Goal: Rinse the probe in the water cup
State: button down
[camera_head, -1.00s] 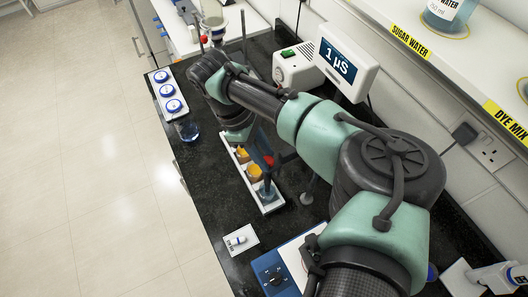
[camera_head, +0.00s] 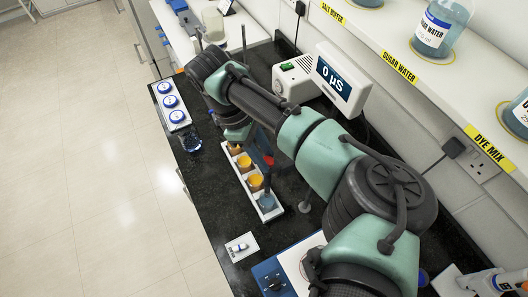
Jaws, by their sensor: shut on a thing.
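My gripper (camera_head: 262,146) hangs low over the far part of the white tray, behind my teal wrist, and its fingertips are largely hidden. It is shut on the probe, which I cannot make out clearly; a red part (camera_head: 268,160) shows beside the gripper. The tray (camera_head: 275,213) holds several cups in a row. Orange cups (camera_head: 256,182) stand along it, and a clear bluish cup (camera_head: 266,202), which looks like the water cup, is at the near end. I cannot see the probe's tip. The meter (camera_head: 340,79) reads 0 µS.
A small white holder (camera_head: 241,247) and a blue device (camera_head: 272,278) are nearer. A shelf with labelled bottles (camera_head: 438,28) runs along the right.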

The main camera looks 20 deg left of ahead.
jog(key=shift+w+r, duration=0.15)
jog(key=shift+r, duration=0.1)
jog(key=c, duration=0.8)
grip_release()
jog(key=shift+c, duration=0.2)
jog(key=shift+o, duration=1.3)
jog(key=shift+s, duration=0.2)
jog(key=shift+w, duration=0.1)
jog(key=b+v, duration=0.3)
jog(key=v, duration=1)
